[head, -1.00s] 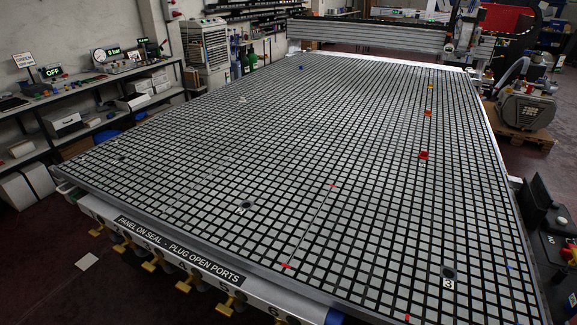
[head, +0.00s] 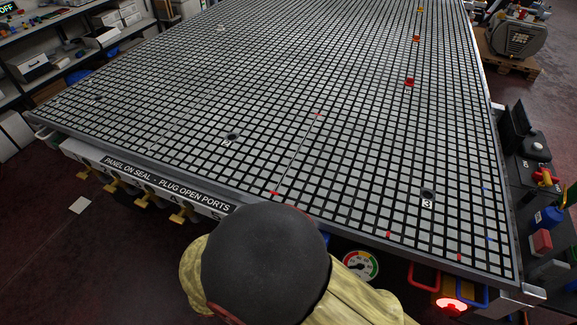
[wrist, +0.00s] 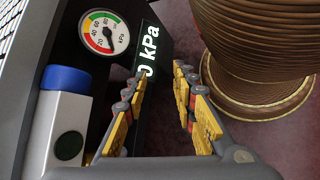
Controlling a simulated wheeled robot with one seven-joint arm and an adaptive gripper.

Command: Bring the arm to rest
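My gripper (wrist: 160,76) is open and empty in the wrist view, with a clear gap between its two yellow-padded fingers. Beyond the gap is a dark display (wrist: 152,60) with kPa lettering. My arm shows at the bottom of the head view as a dark rounded cap (head: 265,262) with yellowish covering around it, just in front of the table's near edge. The gripper itself is hidden in the head view.
The grid table (head: 290,90) spreads ahead, mostly bare. A pressure gauge (head: 360,265), which also shows in the wrist view (wrist: 104,33), is at its near edge. A red lamp (head: 451,304) glows to the right. Yellow valves (head: 145,200) stick out front left.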

